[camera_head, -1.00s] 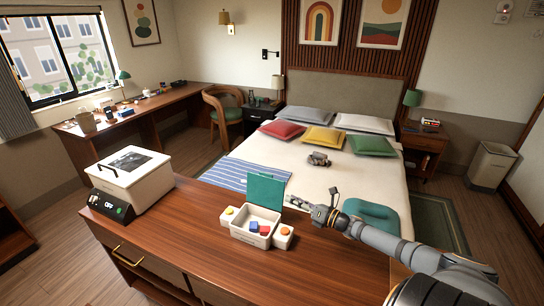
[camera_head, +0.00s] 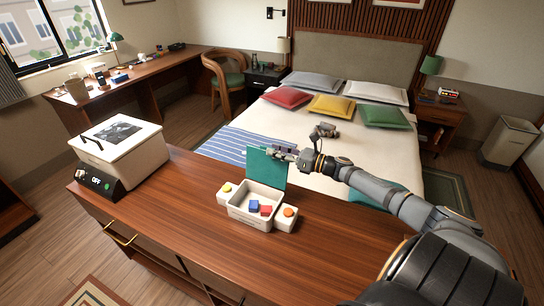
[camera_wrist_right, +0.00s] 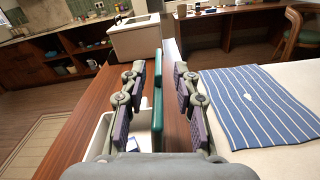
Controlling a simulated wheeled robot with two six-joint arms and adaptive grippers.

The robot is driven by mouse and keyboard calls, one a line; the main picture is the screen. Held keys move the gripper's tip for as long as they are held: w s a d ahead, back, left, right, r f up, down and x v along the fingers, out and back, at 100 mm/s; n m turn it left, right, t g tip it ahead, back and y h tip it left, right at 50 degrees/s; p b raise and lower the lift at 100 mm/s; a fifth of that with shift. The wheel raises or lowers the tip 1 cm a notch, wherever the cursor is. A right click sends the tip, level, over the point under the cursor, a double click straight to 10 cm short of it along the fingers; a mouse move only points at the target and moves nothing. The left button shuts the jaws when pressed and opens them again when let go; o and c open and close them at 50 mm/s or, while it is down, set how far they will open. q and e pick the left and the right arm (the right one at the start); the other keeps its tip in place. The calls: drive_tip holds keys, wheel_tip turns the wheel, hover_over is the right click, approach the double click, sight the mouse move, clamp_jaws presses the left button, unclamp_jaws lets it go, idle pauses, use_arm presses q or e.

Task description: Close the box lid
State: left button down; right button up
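The white box (camera_head: 238,211) stands on the wooden counter with its teal lid (camera_head: 264,165) raised roughly upright at its back edge. A blue block (camera_head: 253,205) and a red block (camera_head: 266,210) lie inside. My right gripper (camera_head: 279,151) is at the lid's upper right part. In the right wrist view, the lid (camera_wrist_right: 158,115) shows edge-on between the two spread fingers (camera_wrist_right: 160,95), with a visible gap on each side. The right gripper is open around the lid and holds nothing. My left gripper is not in view.
Side parts of the box carry a yellow piece (camera_head: 227,187) and an orange piece (camera_head: 289,211). A white appliance (camera_head: 122,150) with a black control panel stands at the counter's left. The bed (camera_head: 330,150) lies behind the counter. The counter front and right are clear.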

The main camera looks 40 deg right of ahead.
drive_tip(key=shift+x, duration=0.75)
drive_tip(key=shift+w+a, duration=0.1)
drive_tip(key=shift+w, duration=0.1)
clamp_jaws()
